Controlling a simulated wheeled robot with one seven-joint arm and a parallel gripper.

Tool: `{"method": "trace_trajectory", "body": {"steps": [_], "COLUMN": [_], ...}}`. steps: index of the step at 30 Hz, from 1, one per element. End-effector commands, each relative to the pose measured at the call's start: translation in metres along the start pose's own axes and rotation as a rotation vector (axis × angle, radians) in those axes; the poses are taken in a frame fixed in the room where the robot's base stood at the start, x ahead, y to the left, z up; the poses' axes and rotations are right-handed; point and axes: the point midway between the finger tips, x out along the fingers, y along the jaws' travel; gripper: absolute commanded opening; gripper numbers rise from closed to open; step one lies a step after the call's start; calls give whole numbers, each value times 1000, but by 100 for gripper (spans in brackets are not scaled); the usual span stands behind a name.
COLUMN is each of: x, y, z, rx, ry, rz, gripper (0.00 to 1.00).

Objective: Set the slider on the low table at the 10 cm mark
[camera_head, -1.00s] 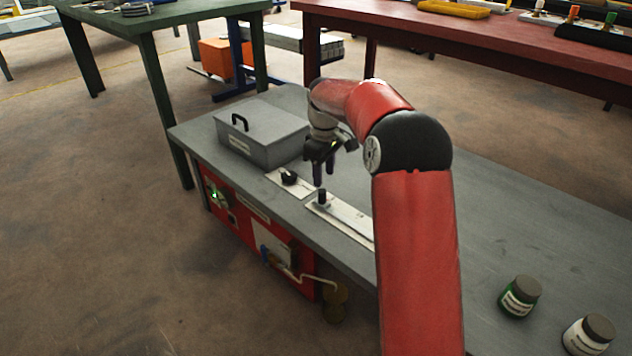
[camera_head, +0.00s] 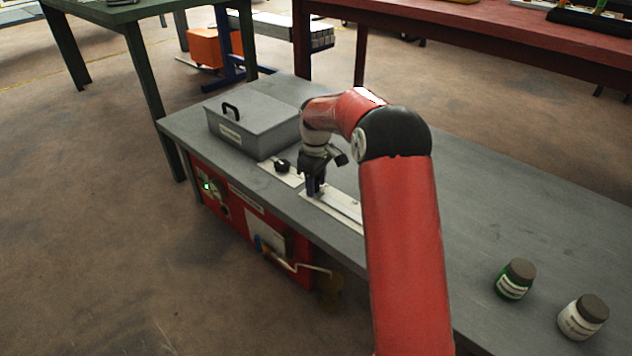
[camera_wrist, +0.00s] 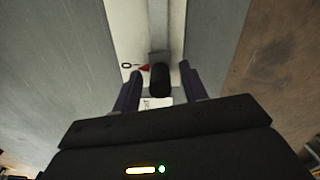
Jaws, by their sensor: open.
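The slider track (camera_head: 340,206) is a pale strip lying on the grey low table (camera_head: 480,220), partly hidden behind my arm. In the wrist view the slider's black knob (camera_wrist: 160,80) stands at one end of the strip, beside a red pointer (camera_wrist: 144,68) and a "0" mark. My gripper (camera_head: 315,190) is lowered over this end of the track. In the wrist view my open gripper (camera_wrist: 159,88) has one finger on each side of the knob, with gaps visible. The 10 cm mark cannot be made out.
A dark rotary knob on a white plate (camera_head: 283,167) sits just left of the track. A grey lidded box (camera_head: 255,125) stands behind it. A green jar (camera_head: 515,280) and a white jar (camera_head: 583,317) stand at the right. The table's right part is otherwise clear.

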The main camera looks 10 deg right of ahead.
Motion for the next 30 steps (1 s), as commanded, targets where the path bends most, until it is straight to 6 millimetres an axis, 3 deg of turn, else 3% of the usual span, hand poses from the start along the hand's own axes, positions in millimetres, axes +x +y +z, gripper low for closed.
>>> {"method": "trace_trajectory", "body": {"steps": [2, 10, 19, 30], "x": [0, 0, 0, 0], "y": [0, 0, -1, -16], "z": [0, 0, 9, 89], "rx": [0, 0, 1, 3], "ry": [0, 0, -1, -3], "rz": [0, 0, -1, 0], "gripper": [35, 0, 0, 0]}}
